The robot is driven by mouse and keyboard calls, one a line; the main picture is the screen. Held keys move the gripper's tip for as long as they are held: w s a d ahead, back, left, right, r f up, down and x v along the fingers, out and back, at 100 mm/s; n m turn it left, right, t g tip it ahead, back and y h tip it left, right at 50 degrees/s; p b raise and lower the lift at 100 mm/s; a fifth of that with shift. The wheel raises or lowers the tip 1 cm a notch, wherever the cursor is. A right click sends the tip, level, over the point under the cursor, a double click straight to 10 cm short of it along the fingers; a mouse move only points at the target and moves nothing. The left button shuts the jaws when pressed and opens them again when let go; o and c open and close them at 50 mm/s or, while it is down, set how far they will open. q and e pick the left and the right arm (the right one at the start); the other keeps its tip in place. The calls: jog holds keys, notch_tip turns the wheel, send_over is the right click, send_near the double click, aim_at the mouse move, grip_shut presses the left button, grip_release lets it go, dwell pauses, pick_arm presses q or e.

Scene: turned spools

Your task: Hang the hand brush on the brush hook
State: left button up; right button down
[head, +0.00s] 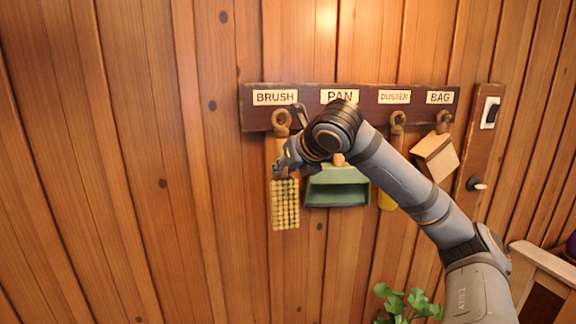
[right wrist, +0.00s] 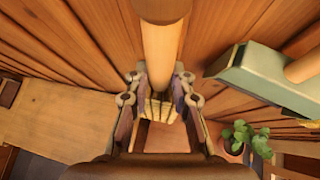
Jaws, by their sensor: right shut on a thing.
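The hand brush (head: 285,204) hangs upright in front of the wall under the BRUSH label, its pale bristle block at the bottom. In the right wrist view its round wooden handle (right wrist: 160,55) runs up between the fingers. The brush hook (head: 281,120) is on the dark rack board, with a brown loop showing there. I cannot tell whether that loop is on the hook or just in front of it. My right gripper (head: 284,163) is shut on the brush just above the bristles; it also shows in the right wrist view (right wrist: 158,92). My left gripper is not in view.
The rack board (head: 318,119) also bears a green pan (head: 337,191), a yellow duster (head: 387,198) and a tan bag (head: 436,158). The pan is close on the right of the brush. A plant (head: 408,303) stands below. The wall left of the brush is bare.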

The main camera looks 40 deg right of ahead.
jog(key=shift+w+d+f, duration=0.15)
jog(key=shift+w+d, duration=0.25)
jog(key=shift+w, duration=0.25)
jog(key=shift+w+d+f, duration=0.3)
jog(key=shift+w+f, duration=0.05)
jog(key=shift+w, duration=0.05)
jog(key=shift+s+a+r, duration=0.1)
jog(key=shift+s+a, duration=0.1)
jog(key=c, duration=1.1)
grip_release()
